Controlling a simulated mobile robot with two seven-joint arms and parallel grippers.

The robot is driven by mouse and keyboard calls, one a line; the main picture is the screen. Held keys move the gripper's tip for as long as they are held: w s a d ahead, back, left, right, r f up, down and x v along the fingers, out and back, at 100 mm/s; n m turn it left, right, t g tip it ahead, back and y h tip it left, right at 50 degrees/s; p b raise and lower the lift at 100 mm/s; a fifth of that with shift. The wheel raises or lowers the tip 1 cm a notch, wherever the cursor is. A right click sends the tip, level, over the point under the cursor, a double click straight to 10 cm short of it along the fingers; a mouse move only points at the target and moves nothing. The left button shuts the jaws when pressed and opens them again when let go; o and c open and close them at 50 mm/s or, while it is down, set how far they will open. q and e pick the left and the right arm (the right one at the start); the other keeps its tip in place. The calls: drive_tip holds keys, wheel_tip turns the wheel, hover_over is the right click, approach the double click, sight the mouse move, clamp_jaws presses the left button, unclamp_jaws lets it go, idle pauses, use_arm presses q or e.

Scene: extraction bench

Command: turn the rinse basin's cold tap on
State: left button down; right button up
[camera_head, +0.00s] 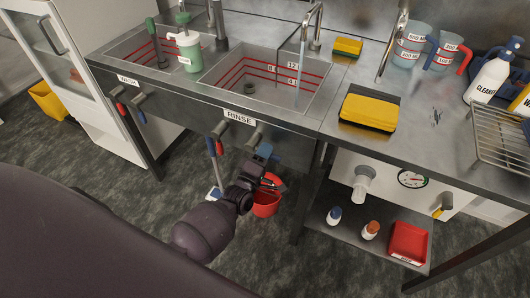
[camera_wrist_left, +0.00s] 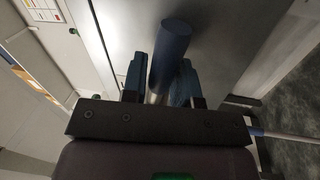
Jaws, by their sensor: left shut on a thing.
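The rinse basin (camera_head: 265,84) is the sink above the RINSE label (camera_head: 238,116). Its cold tap (camera_head: 254,136) sits on the front panel right of that label, with its blue handle largely hidden by my gripper in the head view. My left gripper (camera_head: 268,158) is at this handle, below the panel's edge. In the left wrist view the blue handle (camera_wrist_left: 172,50) stands between the blue fingers of my left gripper (camera_wrist_left: 160,82), which is shut on it. My right gripper is out of view.
The red-handled hot tap (camera_head: 219,131) is just left of the label. The wash basin (camera_head: 140,52) is further left. A red bucket (camera_head: 266,203) stands on the floor beyond my gripper. A lower shelf (camera_head: 345,236) with bottles and a red tray is at right.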

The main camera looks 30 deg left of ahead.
use_arm(q)
drive_tip(key=c, duration=0.9)
unclamp_jaws()
drive_tip(key=s+f, duration=0.2)
drive_tip(key=s, duration=0.8)
drive_tip(key=shift+s+a, duration=0.15)
drive_tip(key=shift+s, duration=0.15)
